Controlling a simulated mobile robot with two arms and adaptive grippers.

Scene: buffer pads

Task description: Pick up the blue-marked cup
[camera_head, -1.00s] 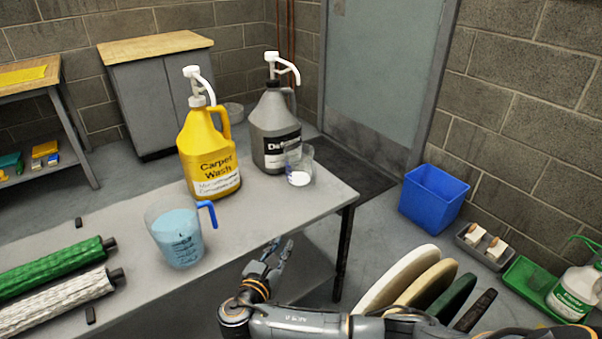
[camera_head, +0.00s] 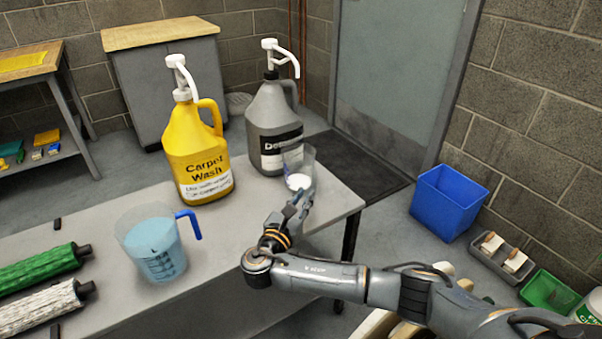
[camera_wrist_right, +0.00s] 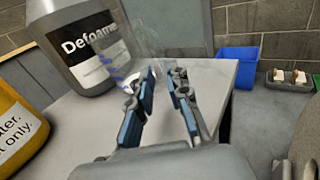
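A small clear cup (camera_head: 299,165) with white in its bottom stands on the grey table in front of the grey Defoamer jug. In the right wrist view the clear cup (camera_wrist_right: 118,50) shows faint blue marks on its side and is partly hidden by a finger. My right gripper (camera_head: 301,199) is just in front of the cup. In the wrist view its blue-padded fingers (camera_wrist_right: 163,84) are apart with nothing between them, and the cup is beyond and left of them. I cannot tell whether a finger touches it. My left gripper is out of view.
The grey Defoamer jug (camera_head: 273,125) and yellow Carpet Wash jug (camera_head: 199,150) stand behind and left of the cup. A blue-handled measuring jug (camera_head: 155,247) of blue liquid and rolled pads (camera_head: 38,268) are at left. The table's right edge is close to the cup.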

